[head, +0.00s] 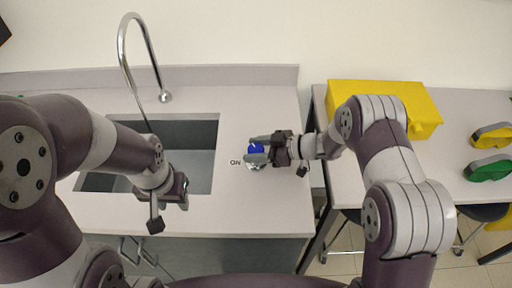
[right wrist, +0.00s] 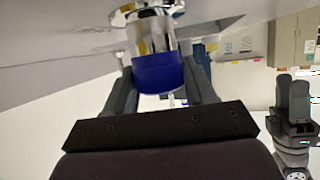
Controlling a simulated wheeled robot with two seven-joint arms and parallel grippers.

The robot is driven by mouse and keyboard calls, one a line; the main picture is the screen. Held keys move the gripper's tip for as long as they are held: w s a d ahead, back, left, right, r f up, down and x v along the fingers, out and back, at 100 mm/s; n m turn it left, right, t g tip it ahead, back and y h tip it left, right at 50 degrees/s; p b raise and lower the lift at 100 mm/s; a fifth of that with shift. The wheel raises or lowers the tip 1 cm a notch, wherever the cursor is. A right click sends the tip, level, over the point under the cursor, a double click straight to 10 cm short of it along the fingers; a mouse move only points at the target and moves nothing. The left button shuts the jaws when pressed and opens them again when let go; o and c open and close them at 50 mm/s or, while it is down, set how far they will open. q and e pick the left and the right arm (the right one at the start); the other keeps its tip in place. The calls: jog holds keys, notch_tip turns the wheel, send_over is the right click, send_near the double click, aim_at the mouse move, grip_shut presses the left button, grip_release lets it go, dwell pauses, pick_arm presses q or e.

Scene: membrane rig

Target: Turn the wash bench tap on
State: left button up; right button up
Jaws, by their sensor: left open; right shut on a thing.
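The wash bench tap has a tall curved chrome spout (head: 140,48) over the sink (head: 216,150). Its blue-ringed knob (head: 254,148) stands on the bench top to the right of the sink, beside a printed "ON" label (head: 235,162). In the right wrist view the knob shows as a blue band (right wrist: 158,75) on a chrome body. My right gripper (head: 257,150) is shut on the knob, with a finger on either side of it. My left gripper (head: 155,215) is open and empty over the front of the sink. No water shows at the spout.
A yellow box (head: 425,105) stands on a second table to the right, with yellow goggles (head: 490,137) and green goggles (head: 488,168) near it. The bench top (head: 260,95) behind the knob is clear. A gap separates the two tables.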

jog(key=shift+n+g, duration=1.3)
jog(key=shift+g, duration=0.2)
jog(key=shift+y, duration=0.3)
jog(key=o, duration=1)
jog(key=shift+c, duration=0.2)
jog(key=b+v, duration=0.2)
jog(key=v, duration=1)
jog(key=shift+w+d+r+b, duration=0.2)
jog(key=shift+d+b, duration=0.1)
jog(key=shift+b, duration=0.1)
